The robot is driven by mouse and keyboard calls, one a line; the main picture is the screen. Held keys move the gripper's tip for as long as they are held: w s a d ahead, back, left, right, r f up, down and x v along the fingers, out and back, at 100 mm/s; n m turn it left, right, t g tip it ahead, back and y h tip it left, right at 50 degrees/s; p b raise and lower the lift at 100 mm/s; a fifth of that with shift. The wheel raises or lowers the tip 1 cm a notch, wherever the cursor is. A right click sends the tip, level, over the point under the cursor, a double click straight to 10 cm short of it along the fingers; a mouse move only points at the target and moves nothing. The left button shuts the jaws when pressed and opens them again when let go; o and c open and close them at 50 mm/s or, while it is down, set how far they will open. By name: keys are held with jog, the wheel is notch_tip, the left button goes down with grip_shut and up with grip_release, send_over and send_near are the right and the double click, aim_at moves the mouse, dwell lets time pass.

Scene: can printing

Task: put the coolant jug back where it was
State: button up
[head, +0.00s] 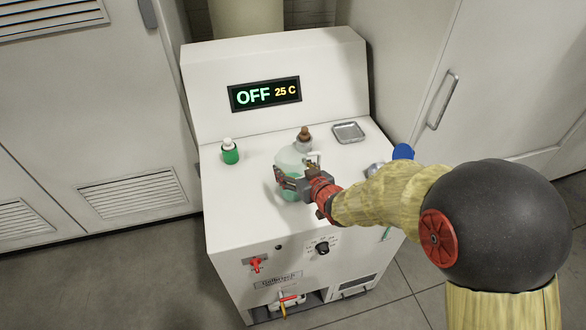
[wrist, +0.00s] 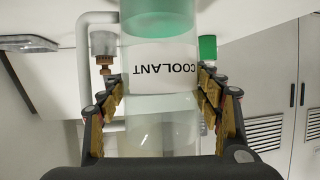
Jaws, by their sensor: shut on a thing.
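The coolant jug (head: 288,158) is a clear round container with green liquid in its lower part. It is over the white machine's top, near the middle. The wrist view shows the jug (wrist: 160,85) upside down in the picture, with its COOLANT label inverted and the green liquid at the top. My gripper (head: 294,184) is shut around the jug's sides, with one finger on each side in the wrist view (wrist: 158,97). The arm comes in from the right. I cannot tell whether the jug's base touches the top.
The white machine (head: 225,190) has a display (head: 264,93) reading OFF 25 C. On its top are a green bottle with a white cap (head: 229,152), a brown-topped item (head: 304,134) behind the jug, and a metal tray (head: 348,132).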

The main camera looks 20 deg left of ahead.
jog(key=shift+f, duration=0.15)
jog(key=o, duration=2.1)
jog(key=shift+c, duration=0.2)
jog(key=shift+o, duration=0.2)
jog(key=p+v, duration=0.2)
jog(key=v, duration=1)
